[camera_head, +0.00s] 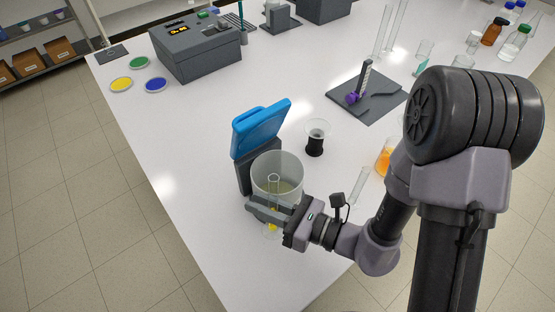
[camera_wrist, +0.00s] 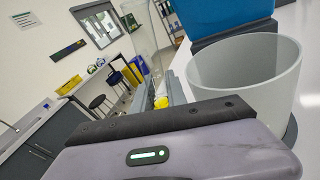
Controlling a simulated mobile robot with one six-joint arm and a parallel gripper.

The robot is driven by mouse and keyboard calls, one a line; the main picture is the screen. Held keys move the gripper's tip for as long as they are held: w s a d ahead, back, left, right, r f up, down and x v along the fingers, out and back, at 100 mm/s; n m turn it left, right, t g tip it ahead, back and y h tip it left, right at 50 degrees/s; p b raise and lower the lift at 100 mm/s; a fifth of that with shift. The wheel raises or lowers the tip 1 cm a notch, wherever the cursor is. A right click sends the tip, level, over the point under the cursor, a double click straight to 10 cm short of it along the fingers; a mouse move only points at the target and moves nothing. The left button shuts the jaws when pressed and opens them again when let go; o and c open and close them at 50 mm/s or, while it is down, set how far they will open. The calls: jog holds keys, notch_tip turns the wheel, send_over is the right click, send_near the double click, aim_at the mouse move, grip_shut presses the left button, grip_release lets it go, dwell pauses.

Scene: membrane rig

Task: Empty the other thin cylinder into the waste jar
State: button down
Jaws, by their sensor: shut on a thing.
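The waste jar (camera_head: 292,165) is a wide translucent tub with its blue lid (camera_head: 261,125) swung open. It holds some murky liquid low down. My gripper (camera_head: 270,207) is shut on a thin clear cylinder (camera_head: 273,185), at the jar's near side. The cylinder looks about upright, with a little yellow at its bottom. In the wrist view, the cylinder (camera_wrist: 141,40) stands between the fingers (camera_wrist: 162,92), left of the jar (camera_wrist: 243,75) and its blue lid (camera_wrist: 230,15). Another clear, slim glass vessel (camera_head: 360,184) stands right of my gripper, partly close to my arm.
A flask with orange liquid (camera_head: 384,160) stands beside my arm. The bench is clear left of the jar.

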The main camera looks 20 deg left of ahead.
aim_at(273, 199)
notch_tip(273, 199, up, 2)
jog(key=m+h, duration=0.1)
jog(key=m, duration=0.1)
jog(key=m+g+h+p, duration=0.1)
jog(key=m, duration=0.1)
jog(key=shift+w+r+m+g, duration=0.15)
jog(key=shift+m+g, duration=0.15)
jog(key=shift+m, duration=0.1)
jog(key=shift+s+d+f+m, duration=0.1)
jog(key=shift+s+f+m, duration=0.15)
jog(key=shift+f, duration=0.3)
jog(key=shift+s+f+m, duration=0.15)
jog(key=shift+f+m, duration=0.1)
jog(key=shift+f, duration=0.25)
jog(key=r+g+p, duration=0.1)
jog(key=p, duration=0.2)
jog(key=shift+s+m+h, duration=0.2)
jog(key=shift+m+h, duration=0.2)
notch_tip(273, 199, up, 2)
jog(key=m+g+p, duration=0.1)
jog(key=p, duration=0.2)
jog(key=m+p, duration=0.1)
jog(key=p, duration=0.3)
jog(key=shift+w+r+m+g+h, duration=0.1)
jog(key=shift+r+m+g+h, duration=0.15)
jog(key=shift+m+g+h, duration=0.15)
